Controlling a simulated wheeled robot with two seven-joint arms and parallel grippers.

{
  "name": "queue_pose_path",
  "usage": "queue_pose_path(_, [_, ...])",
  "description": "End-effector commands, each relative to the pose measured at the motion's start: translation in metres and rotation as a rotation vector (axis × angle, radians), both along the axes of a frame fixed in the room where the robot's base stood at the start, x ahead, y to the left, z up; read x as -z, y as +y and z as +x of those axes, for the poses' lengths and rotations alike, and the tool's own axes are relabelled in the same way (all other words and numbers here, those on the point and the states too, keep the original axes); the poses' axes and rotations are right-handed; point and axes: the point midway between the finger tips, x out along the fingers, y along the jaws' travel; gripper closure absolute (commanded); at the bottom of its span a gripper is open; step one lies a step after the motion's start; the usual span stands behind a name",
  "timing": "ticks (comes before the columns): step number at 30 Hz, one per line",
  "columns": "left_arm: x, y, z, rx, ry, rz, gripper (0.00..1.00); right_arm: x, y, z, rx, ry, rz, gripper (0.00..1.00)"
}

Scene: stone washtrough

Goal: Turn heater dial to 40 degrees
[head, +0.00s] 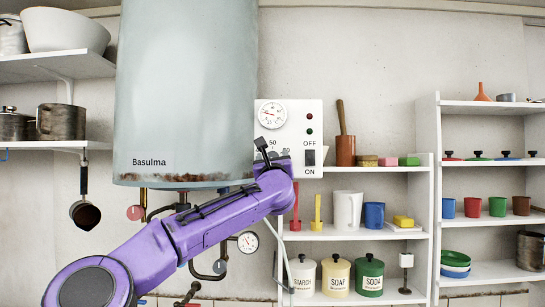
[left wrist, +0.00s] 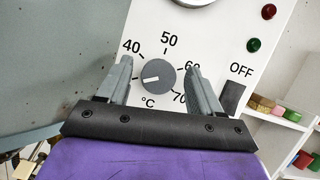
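The heater dial (left wrist: 158,76) is a round grey knob on the white control panel (head: 313,118). In the left wrist view its white pointer mark points left and slightly down, below the 40 label. The labels 40, 50, 60 and 70 run around it. My left gripper (left wrist: 158,67) is open, with one finger on each side of the dial and a small visible gap to it on both sides. In the head view my left gripper (head: 268,150) is in front of the panel and hides the dial. My right gripper is not in view.
The grey heater tank (head: 185,90) stands left of the panel, with pipes and a gauge (head: 247,242) below. An ON/OFF switch (head: 310,158) sits right of the dial, and a thermometer gauge (head: 271,115) above. White shelves (head: 435,170) with cups and jars stand at right.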

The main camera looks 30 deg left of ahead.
Motion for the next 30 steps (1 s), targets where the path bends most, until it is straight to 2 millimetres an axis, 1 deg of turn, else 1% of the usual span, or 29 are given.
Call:
queue_pose_path(1, [0.0006,0.0002,0.0001,0.0,0.001,0.0,0.52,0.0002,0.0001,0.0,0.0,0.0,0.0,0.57])
queue_pose_path(2, [0.0006,0.0002,0.0001,0.0,0.001,0.0,0.62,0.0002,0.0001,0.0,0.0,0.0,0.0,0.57])
queue_pose_path(3, [0.0006,0.0002,0.0001,0.0,0.001,0.0,0.75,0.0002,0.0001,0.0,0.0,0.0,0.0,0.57])
queue_pose_path(4, [0.0007,0.0002,0.0001,0.0,0.001,0.0,0.84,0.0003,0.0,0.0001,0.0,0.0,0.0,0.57])
queue_pose_path(5, [0.0008,0.0002,0.0001,0.0,0.001,0.0,0.88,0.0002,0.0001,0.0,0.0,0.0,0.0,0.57])
queue_pose_path(11, [0.0011,0.0002,0.0001,-0.001,0.005,0.004,0.88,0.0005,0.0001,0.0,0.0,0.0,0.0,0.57])
queue_pose_path(17, [0.0018,0.0008,-0.0001,-0.001,0.032,0.048,0.88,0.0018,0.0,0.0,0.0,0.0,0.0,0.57])
queue_pose_path(25, [0.0018,0.0023,-0.0007,-0.001,0.129,0.205,0.88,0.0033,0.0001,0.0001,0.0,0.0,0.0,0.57])
queue_pose_path(30, [0.0004,0.0031,-0.001,-0.002,0.213,0.341,0.88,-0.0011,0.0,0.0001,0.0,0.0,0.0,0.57])
